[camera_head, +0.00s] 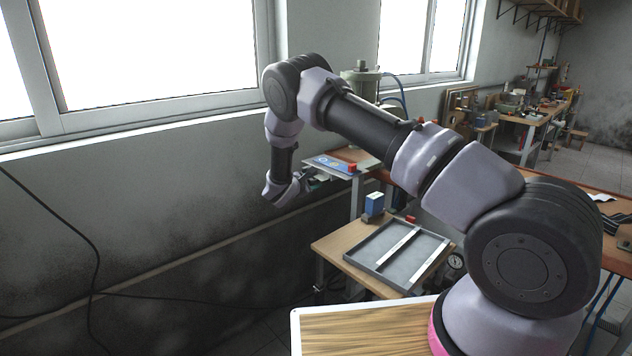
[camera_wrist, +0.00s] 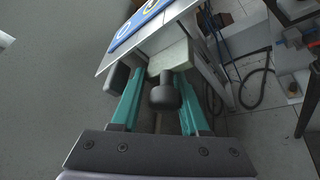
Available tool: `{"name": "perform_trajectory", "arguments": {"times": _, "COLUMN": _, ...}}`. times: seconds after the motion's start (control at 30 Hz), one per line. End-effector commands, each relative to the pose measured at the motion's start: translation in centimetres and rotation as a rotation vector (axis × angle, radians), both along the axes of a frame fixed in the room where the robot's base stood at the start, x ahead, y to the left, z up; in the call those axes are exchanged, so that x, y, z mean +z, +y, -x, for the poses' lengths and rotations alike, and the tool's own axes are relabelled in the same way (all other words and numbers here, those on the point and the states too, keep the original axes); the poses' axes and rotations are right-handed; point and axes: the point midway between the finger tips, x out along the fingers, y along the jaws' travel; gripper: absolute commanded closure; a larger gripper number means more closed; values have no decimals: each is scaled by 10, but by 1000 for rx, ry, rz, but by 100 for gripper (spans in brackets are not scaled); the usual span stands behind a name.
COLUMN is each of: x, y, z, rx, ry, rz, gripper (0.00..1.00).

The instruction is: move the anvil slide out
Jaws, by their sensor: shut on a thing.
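The anvil slide shows in the wrist view as a pale block (camera_wrist: 172,58) at the side of the press table, with a dark round knob (camera_wrist: 164,93) on its near end. My gripper (camera_wrist: 160,82) has its teal fingers on both sides of the knob and is shut on it. The exact contact at the fingertips is partly hidden by the knob and block. In the head view my gripper (camera_head: 303,181) is at the left end of the press table (camera_head: 340,174), and the slide is too small there to make out clearly.
A lower wooden table (camera_head: 326,246) holds a grey tray (camera_head: 399,255) and a blue box (camera_head: 374,204). The wall with windows is close on the left. My arm hides part of the press.

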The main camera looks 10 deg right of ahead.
Motion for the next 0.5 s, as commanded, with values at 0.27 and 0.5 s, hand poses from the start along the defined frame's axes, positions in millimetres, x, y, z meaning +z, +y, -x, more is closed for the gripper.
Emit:
{"name": "perform_trajectory", "arguments": {"times": 0.27, "x": -7, "y": -4, "z": 4, "rx": -7, "ry": 13, "rz": 3, "gripper": 37}}
{"name": "perform_trajectory", "arguments": {"times": 0.5, "x": -4, "y": -3, "z": 3, "rx": -5, "ry": 9, "rz": 2, "gripper": 37}}
